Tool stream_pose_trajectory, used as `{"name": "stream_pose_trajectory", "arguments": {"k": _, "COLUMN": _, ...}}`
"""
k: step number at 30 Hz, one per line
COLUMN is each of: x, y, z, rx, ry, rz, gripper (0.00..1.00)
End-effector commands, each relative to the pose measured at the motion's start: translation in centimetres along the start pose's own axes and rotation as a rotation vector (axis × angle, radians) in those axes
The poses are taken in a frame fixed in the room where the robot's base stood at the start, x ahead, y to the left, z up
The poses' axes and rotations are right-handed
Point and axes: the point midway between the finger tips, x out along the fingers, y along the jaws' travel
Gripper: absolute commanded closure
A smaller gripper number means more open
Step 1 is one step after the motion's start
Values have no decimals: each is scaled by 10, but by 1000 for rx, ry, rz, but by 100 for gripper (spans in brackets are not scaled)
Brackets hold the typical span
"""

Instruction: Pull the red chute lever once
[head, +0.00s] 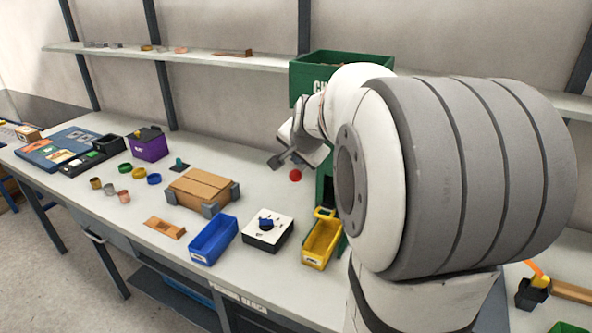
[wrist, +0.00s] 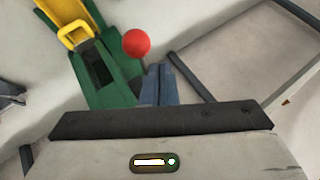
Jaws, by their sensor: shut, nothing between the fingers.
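The red ball knob (head: 295,175) of the chute lever shows just below my gripper (head: 275,162) in the head view. In the wrist view the red knob (wrist: 136,43) is up and left of my gripper's fingertips (wrist: 158,68). The fingers are shut together with nothing between them. A thin stem runs down from the knob toward the fingers; whether they touch it I cannot tell. The green chute (head: 325,178) stands behind, with a green hopper (head: 318,76) on top, partly hidden by my arm. Its green lower part (wrist: 118,60) shows in the wrist view.
A yellow bin (head: 321,243) sits at the chute's foot. My arm hides much of the bench's right side.

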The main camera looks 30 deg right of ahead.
Motion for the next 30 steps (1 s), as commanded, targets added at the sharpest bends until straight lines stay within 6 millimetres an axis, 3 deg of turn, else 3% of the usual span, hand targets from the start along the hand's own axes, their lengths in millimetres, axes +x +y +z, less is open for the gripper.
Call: {"name": "stream_pose_trajectory", "arguments": {"k": 30, "x": 7, "y": 5, "z": 6, "rx": 0, "ry": 0, "rz": 0, "gripper": 100}}
